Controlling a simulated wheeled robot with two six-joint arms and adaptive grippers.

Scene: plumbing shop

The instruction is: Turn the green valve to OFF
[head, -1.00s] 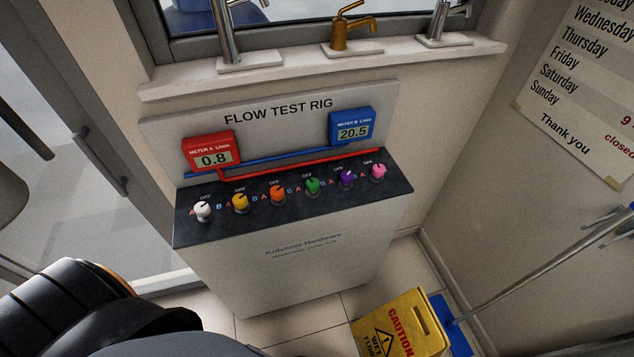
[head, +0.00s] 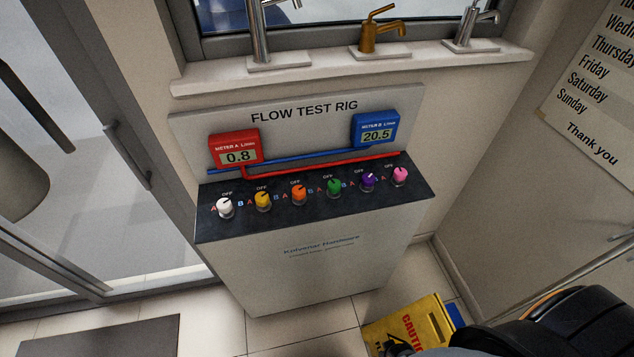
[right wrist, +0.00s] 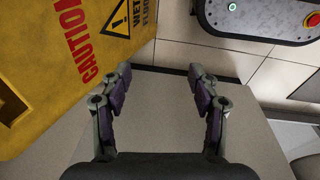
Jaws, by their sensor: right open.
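The green valve (head: 334,187) is a small round knob on the dark top panel of the flow test rig (head: 300,265) in the head view. It stands between the orange valve (head: 298,194) and the purple valve (head: 369,181). An OFF label sits behind it; its pointer is too small to read surely. My right gripper (right wrist: 160,85) is open and empty in the right wrist view, beside the yellow caution sign and away from the valves. Its fingers are not clear in the head view. My left gripper is not in view.
A yellow caution sign (head: 408,325) stands on the floor right of the rig, near my right arm. Red meter A (head: 234,148) reads 0.8 and blue meter B (head: 376,130) reads 20.5. White, yellow and pink valves share the panel. The space above the panel is clear.

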